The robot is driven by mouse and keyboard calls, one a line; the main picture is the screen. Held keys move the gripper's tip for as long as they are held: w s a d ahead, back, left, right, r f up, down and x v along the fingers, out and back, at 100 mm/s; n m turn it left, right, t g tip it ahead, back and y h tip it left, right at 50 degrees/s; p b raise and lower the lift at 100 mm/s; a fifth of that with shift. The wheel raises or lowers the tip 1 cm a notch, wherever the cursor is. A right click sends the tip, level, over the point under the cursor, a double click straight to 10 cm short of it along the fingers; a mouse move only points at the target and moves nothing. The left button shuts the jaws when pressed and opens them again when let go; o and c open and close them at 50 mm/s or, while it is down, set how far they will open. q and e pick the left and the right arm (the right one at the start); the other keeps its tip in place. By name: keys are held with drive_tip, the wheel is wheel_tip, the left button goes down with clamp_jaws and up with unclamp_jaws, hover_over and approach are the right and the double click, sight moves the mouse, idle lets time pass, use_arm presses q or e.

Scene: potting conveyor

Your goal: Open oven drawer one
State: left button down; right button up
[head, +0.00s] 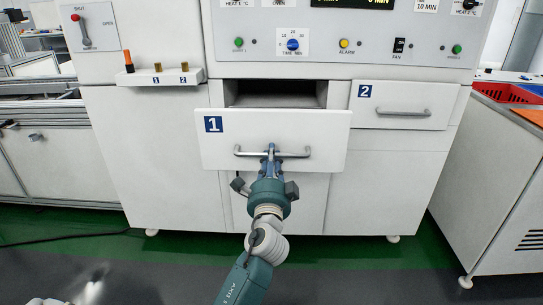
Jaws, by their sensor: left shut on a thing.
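Oven drawer one (320,130), a white front with a blue "1" label, stands out from the oven (140,130). A dark gap (275,95) shows above and behind its front. My left gripper (271,152) is shut on the drawer's metal bar handle (296,154) near its middle. The gripper and wrist hide part of the drawer's lower front. My right gripper is not in view.
Drawer two (375,118), at the right, sits flush and closed with its own handle. A control panel (345,45) with knobs and lights is above. A small shelf (170,76) is at the left. A cart with a red crate (505,93) stands at the right.

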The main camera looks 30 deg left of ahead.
use_arm(q)
drive_tip(key=c, duration=1.7)
unclamp_jaws()
drive_tip(key=v, duration=1.2)
drive_tip(key=shift+r, duration=0.1)
